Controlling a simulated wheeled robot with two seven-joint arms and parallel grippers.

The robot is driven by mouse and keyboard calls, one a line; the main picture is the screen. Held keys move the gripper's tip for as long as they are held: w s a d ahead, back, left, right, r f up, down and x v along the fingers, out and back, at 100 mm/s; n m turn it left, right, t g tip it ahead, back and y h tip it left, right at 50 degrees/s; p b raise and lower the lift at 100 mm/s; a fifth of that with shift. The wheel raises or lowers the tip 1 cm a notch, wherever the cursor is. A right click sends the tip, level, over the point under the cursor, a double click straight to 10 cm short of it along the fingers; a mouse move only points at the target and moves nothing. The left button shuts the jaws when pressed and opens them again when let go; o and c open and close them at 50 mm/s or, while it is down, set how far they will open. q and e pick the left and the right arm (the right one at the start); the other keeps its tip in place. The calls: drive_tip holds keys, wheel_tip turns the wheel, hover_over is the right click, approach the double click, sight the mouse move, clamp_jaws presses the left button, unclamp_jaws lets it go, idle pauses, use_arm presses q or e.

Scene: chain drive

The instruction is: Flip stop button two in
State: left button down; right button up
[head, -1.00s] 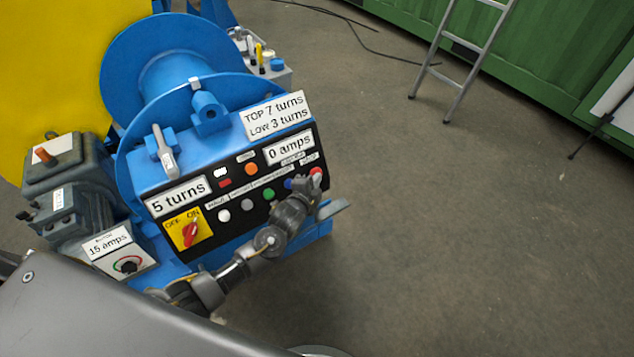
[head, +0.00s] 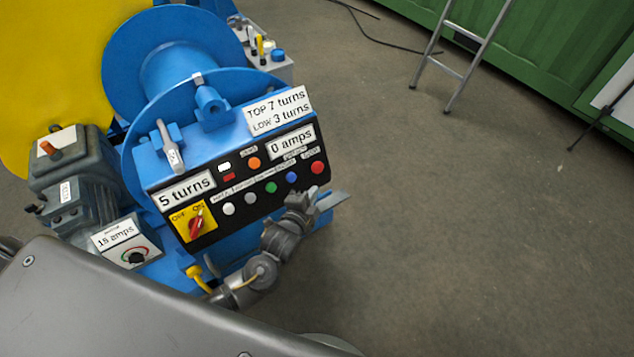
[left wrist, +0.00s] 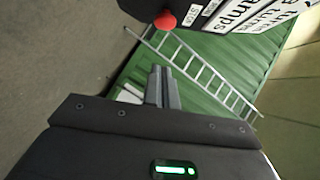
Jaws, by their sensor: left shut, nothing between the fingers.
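The red stop button (head: 317,167) is a round knob at the right end of the black control panel (head: 213,232). It also shows at the top of the left wrist view (left wrist: 165,19), beside a label reading STOP. My left gripper (head: 311,192) is shut and empty, just below the button and apart from it in the head view. Its closed fingers (left wrist: 160,72) point up toward the panel's edge in the left wrist view. How far the button is pressed in cannot be told. My right gripper is out of view.
The panel carries blue, green, grey, white and orange buttons, a yellow-red switch (head: 194,223) and a "0 amps" display (head: 291,143). A blue drum (head: 165,60) stands behind. A ladder (head: 455,60) stands at the back.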

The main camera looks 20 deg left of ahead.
use_arm(q)
drive_tip(key=v, duration=0.2)
drive_tip(key=shift+s+d+r, duration=0.1)
drive_tip(key=shift+s+r, duration=0.05)
drive_tip(key=shift+s, duration=0.15)
idle(0.4)
drive_tip(key=s+a+f+n+g, duration=0.2)
drive_tip(key=s+f+n, duration=0.15)
drive_tip(key=f, duration=0.55)
drive_tip(key=s+a+f+n+g, duration=0.2)
drive_tip(key=s+f, duration=0.2)
drive_tip(key=f, duration=0.6)
drive_tip(key=s+a+f+n+g, duration=0.2)
drive_tip(key=s+a+f+n, duration=0.15)
drive_tip(key=f, duration=0.55)
drive_tip(key=s+a+f+n+g, duration=0.1)
drive_tip(key=s+f, duration=0.3)
drive_tip(key=s, duration=0.6)
drive_tip(key=s+a+f+n+g, duration=0.1)
drive_tip(key=s+f+g, duration=0.3)
drive_tip(key=s, duration=0.7)
drive_tip(key=s+a+f+n+g+y, duration=0.1)
drive_tip(key=s+f+n+g, duration=0.1)
drive_tip(key=s+f, duration=0.4)
drive_tip(key=s, duration=0.5)
drive_tip(key=shift+s+a+f+g, duration=0.2)
drive_tip(key=shift+a+f+g, duration=0.05)
drive_tip(key=shift+g, duration=0.15)
